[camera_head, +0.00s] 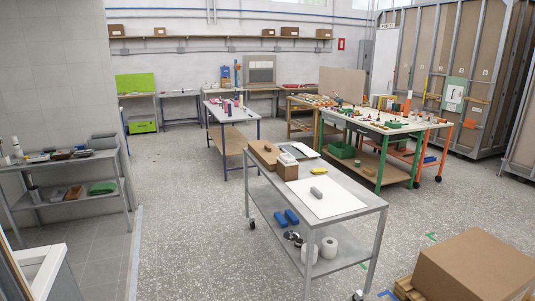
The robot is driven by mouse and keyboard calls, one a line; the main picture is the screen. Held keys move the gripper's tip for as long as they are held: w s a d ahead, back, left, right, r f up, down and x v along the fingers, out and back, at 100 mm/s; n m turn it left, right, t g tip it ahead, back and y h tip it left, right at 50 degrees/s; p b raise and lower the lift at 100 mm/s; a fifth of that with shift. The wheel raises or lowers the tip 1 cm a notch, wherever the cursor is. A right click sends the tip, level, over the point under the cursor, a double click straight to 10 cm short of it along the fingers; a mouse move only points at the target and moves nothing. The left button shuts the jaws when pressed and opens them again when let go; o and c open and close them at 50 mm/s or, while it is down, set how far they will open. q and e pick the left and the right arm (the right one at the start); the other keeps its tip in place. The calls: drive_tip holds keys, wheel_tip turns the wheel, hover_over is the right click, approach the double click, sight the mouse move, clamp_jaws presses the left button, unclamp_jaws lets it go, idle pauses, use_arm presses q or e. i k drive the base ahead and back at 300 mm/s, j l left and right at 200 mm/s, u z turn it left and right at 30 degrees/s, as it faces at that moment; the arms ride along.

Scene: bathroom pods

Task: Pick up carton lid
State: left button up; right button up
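A large closed brown carton (478,268) sits on a wooden pallet (408,289) at the bottom right, cut off by the picture edge. Its flat top (480,252) faces up; I cannot tell whether this is a separate lid. A smaller brown box (265,153) stands on the grey wheeled cart, with another brown box (288,169) beside it. I cannot tell whether either has a loose lid. Neither of my grippers is in view.
The cart (352,213) stands in the middle, with a white sheet (325,200) on top and paper rolls (329,248) below. A grey shelf unit (60,163) is at the left. Cluttered worktables (385,125) stand behind. Speckled floor (195,230) left of the cart is clear.

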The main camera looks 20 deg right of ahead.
sight(266, 150)
drive_tip(key=i+z, duration=0.1)
drive_tip(key=i, duration=2.35)
drive_tip(key=i+z, duration=0.25)
drive_tip(key=i, duration=0.25)
drive_tip(key=i+j+z, duration=0.2)
drive_tip(key=i, duration=0.25)
drive_tip(key=i+j+z, duration=0.25)
drive_tip(key=i, duration=0.2)
drive_tip(key=i+j+z, duration=0.2)
drive_tip(key=i+j, duration=0.15)
drive_tip(key=i, duration=0.1)
